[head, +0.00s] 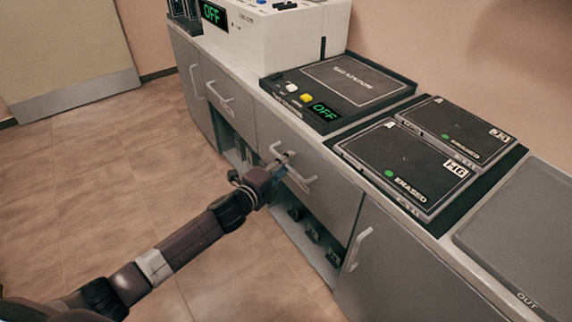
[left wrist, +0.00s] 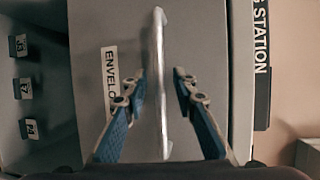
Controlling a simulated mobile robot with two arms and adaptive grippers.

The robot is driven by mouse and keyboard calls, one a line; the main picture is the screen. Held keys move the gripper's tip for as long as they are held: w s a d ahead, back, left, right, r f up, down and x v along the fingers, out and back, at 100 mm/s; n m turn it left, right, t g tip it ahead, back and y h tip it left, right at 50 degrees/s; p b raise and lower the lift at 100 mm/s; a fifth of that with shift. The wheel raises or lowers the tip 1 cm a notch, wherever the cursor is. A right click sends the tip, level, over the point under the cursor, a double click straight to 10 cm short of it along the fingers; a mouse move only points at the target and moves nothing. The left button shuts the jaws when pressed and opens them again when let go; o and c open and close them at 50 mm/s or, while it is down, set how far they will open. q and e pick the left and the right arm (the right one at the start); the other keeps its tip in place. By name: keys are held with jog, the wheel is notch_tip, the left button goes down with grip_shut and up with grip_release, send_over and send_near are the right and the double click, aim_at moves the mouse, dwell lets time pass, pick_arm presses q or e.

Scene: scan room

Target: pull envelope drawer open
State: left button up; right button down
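The envelope drawer (head: 325,193) is a grey front under the counter, and it looks flush with its neighbours. Its pale bar handle (head: 302,183) is partly hidden by my left gripper (head: 284,160). In the left wrist view the handle (left wrist: 159,90) runs upright in the picture, next to a white label (left wrist: 110,82) reading "ENVELO", the rest hidden by a finger. My left gripper (left wrist: 160,80) is open, its fingers on either side of the handle with a gap on both sides. My right gripper is not in view.
Another drawer with a handle (head: 220,97) is to the left, a cabinet door (head: 395,265) to the right. Open shelves with small tagged items (head: 312,235) lie below. The counter holds a scanner panel (head: 340,87) and black cases (head: 405,165). The tiled floor (head: 110,190) is clear.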

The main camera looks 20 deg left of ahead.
pick_arm(q)
grip_shut()
dwell(0.5)
